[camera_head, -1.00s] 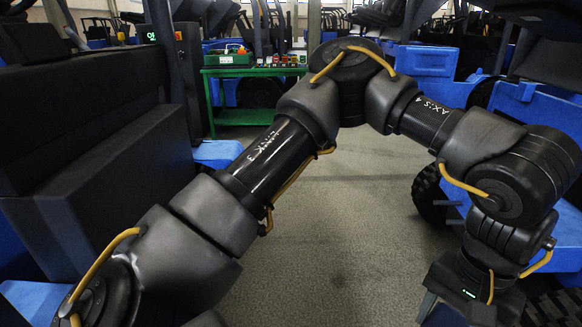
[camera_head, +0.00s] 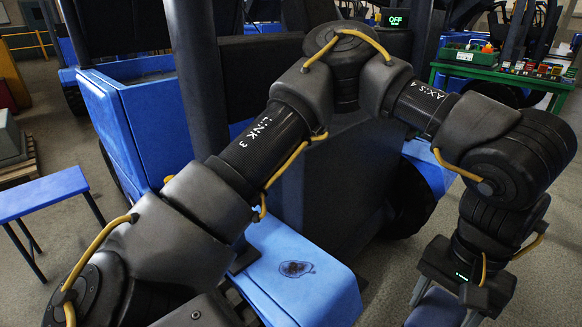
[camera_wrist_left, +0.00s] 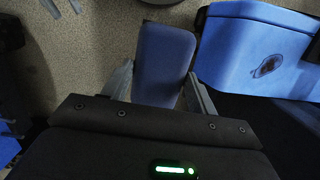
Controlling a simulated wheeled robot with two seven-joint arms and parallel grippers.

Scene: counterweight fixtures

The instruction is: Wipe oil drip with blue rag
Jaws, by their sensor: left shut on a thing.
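The oil drip (camera_head: 296,268) is a dark brown, ringed stain on the flat top of a blue forklift step (camera_head: 320,297). It also shows at the right of the left wrist view (camera_wrist_left: 267,66). My left gripper (camera_head: 445,303) is at the lower right of the head view, pointing down, to the right of the step and apart from it. It is shut on the blue rag (camera_head: 434,310), a folded, dull blue pad. In the left wrist view the rag (camera_wrist_left: 164,58) sticks out between the two fingers, over the floor. My right gripper is not in view.
The dark forklift body (camera_head: 330,185) rises behind the step. A small blue bench (camera_head: 45,192) stands at the left. A green table (camera_head: 500,75) with a green crate and colored items is at the back right. Bare floor lies right of the step.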

